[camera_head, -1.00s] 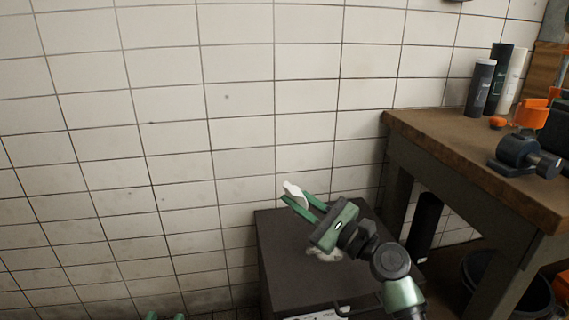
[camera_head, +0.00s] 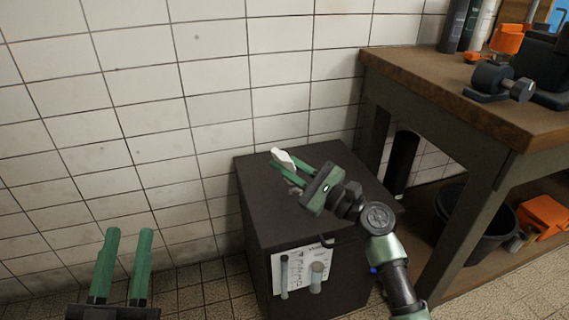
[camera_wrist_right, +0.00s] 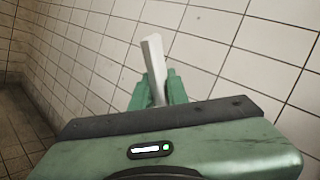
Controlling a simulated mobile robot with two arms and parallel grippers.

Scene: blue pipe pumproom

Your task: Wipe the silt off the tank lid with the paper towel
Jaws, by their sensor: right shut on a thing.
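A dark box-shaped tank stands against the tiled wall, with its flat lid (camera_head: 256,195) on top. My right gripper (camera_head: 286,166) is over the lid and shut on a white folded paper towel (camera_head: 282,157). The towel also shows upright between the fingers (camera_wrist_right: 158,90) in the right wrist view. A pale patch (camera_head: 294,189), perhaps the silt, lies on the lid, partly hidden by my right gripper. I cannot tell whether the towel touches the lid. My left gripper (camera_head: 129,236) is open and empty at the lower left, apart from the tank.
A wooden workbench (camera_head: 440,83) stands right of the tank, with bottles (camera_head: 460,25) and a dark clamp-like tool (camera_head: 497,82) on it. A black bucket (camera_head: 470,230) and an orange item (camera_head: 543,215) are beneath. Floor left of the tank is clear.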

